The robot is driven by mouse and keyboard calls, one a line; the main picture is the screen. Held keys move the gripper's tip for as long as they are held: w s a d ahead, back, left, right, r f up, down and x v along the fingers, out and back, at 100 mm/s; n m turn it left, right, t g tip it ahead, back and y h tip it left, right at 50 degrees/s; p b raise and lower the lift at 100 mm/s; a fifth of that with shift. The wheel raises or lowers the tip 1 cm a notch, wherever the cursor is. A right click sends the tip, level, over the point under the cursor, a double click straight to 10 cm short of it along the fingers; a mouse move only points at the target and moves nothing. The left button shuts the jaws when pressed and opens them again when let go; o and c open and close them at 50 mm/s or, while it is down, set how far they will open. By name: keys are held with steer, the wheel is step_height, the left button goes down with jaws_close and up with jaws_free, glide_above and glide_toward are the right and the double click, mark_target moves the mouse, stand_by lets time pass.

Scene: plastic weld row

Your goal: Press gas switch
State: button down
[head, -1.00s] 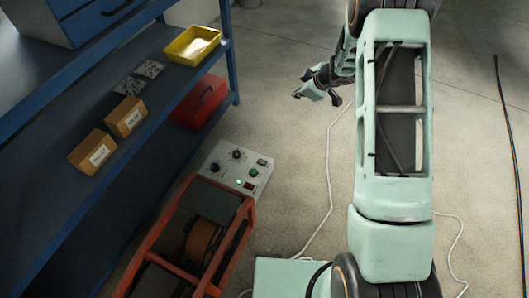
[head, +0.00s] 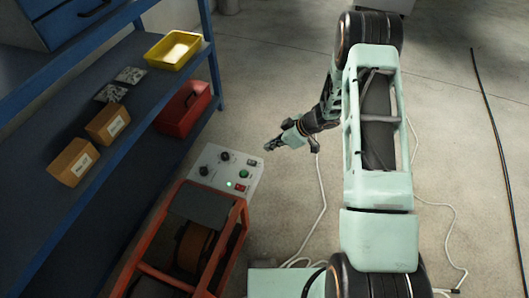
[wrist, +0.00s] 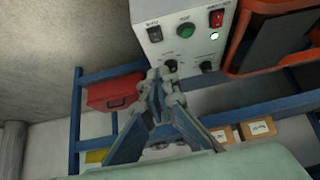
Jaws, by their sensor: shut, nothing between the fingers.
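The labels are too small to read, so I cannot tell which switch is gas. My gripper (head: 268,147) is shut and empty, just off the box's right corner near the black switch. In the wrist view the gripper (wrist: 162,74) shows its fingertips together, below the black switch in the picture.
The orange frame (head: 243,210) adjoins the box. A blue shelf (head: 130,145) on the left carries cardboard boxes (head: 72,161) and a yellow bin (head: 172,49). A red toolbox (head: 184,107) sits behind the control box.

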steer(key=b, duration=0.3)
glide_above(252, 162)
steer(key=d, duration=0.2)
steer(key=f, duration=0.7)
steer(key=shift+s+f, duration=0.2)
steer(key=shift+s, duration=0.15)
step_height(252, 162, down, 2)
steer(key=shift+d+f, duration=0.15)
steer(key=shift+f, duration=0.05)
steer(key=shift+d+f+b, duration=0.1)
steer(key=shift+f+b, duration=0.25)
steer(key=shift+f, duration=0.3)
